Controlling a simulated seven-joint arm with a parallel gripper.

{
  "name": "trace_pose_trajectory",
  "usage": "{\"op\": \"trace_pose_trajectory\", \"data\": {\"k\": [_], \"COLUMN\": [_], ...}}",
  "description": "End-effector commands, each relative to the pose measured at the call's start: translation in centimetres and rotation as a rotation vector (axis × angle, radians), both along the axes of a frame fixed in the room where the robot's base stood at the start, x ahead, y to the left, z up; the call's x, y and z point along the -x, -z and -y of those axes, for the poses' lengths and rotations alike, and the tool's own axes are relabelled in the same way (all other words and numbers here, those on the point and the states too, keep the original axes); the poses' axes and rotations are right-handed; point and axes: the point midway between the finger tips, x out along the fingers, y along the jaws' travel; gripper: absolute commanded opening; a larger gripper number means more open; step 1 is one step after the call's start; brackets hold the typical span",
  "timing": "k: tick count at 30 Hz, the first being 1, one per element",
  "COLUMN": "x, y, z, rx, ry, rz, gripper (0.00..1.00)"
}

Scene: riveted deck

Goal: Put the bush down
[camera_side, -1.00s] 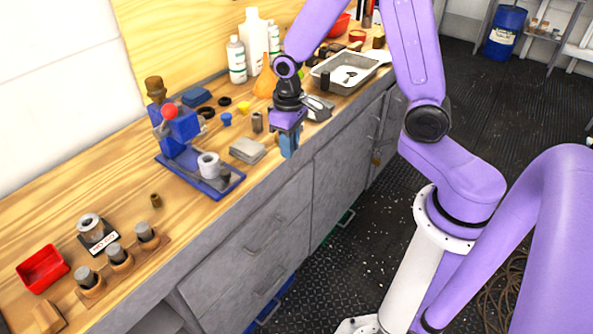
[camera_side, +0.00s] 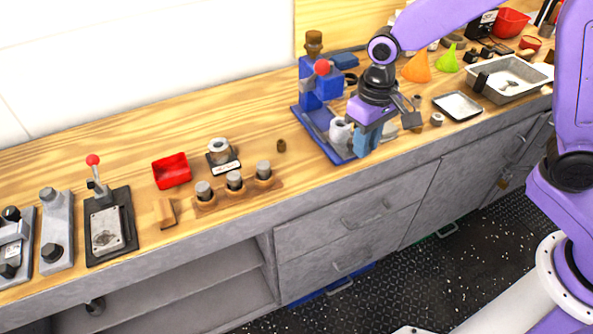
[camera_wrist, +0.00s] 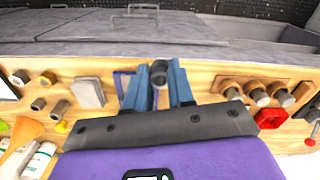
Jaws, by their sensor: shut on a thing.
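My gripper (camera_side: 366,140) is at the front edge of the bench, just right of the blue press (camera_side: 322,88) and its base. Its blue fingers also show in the wrist view (camera_wrist: 159,80), shut on a small dark grey cylindrical bush (camera_wrist: 159,72). The fingers hide the held bush in the side view. A larger pale grey ring-topped cylinder (camera_side: 340,131) stands on the press base, close left of the fingers. I cannot tell how far the held bush is above the surface.
A wooden rack (camera_side: 213,205) with three grey-topped pieces lies to the left, near a red tray (camera_side: 171,170) and a labelled gauge block (camera_side: 222,157). Clear wood lies between rack and press.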

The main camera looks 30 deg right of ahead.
Motion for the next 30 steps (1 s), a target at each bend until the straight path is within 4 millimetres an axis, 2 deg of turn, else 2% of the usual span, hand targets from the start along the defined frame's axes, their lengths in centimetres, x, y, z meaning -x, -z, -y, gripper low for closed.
{"op": "trace_pose_trajectory", "data": {"k": [1, 3, 8, 23, 30], "x": [0.2, 0.4, -0.1, -7.7, -10.0], "y": [-0.3, -0.6, -0.4, 3.6, 7.1], "z": [-1.2, -2.2, -3.5, -7.5, -8.8], "rx": [0.0, 0.0, 0.001, 0.001, 0.001], "ry": [-0.015, -0.027, -0.035, -0.034, -0.035], "rz": [0.0, 0.001, -0.002, -0.001, -0.002], "gripper": [0.0, 0.0, 0.0, 0.0, 0.0]}}
